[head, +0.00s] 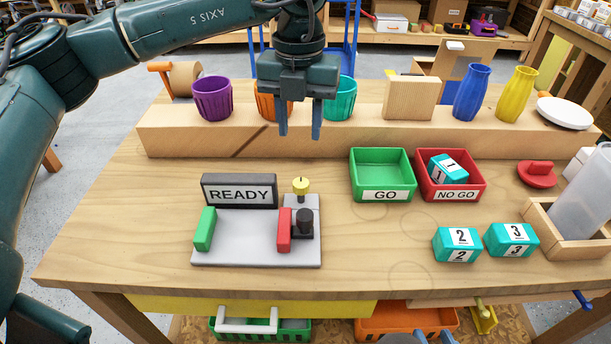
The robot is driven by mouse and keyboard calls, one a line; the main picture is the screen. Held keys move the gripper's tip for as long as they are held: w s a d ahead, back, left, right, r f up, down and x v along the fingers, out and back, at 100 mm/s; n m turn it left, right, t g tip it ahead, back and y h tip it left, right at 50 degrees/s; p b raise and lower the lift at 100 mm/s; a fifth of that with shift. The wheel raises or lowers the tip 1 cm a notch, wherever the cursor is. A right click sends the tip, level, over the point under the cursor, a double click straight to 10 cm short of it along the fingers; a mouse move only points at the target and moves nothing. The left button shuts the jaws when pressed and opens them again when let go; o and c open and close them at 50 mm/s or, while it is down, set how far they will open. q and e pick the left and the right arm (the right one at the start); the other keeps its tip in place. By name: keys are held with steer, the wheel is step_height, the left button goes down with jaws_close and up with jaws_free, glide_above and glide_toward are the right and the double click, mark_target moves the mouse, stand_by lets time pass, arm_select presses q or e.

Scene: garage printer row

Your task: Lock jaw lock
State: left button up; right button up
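The grey fixture plate (255,254) lies at the left of the tabletop. It bears a green fixed jaw (204,229) and a red jaw (284,230), with an empty gap between them. A black knob (304,224) stands right beside the red jaw. A yellow-topped post (301,187) rises behind that knob. A dark sign (239,192) reads READY. My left gripper (300,131) is open and empty, fingers pointing down, above and behind the yellow-topped post. My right gripper (432,337) seems to show only as two spread blue fingertips at the bottom edge.
A green GO tray (382,153) is empty. A red NO GO tray (477,184) holds block 1 (448,169). Block 2 (457,244) and block 3 (511,239) lie in front. A wooden ledge (200,142) with cups and vases runs along the back.

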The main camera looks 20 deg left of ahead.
mark_target(301, 182)
arm_select(q)
step_height(301, 182, down, 12)
steer(key=shift+r, duration=0.1)
stand_by(0.4)
steer(key=c, duration=0.7)
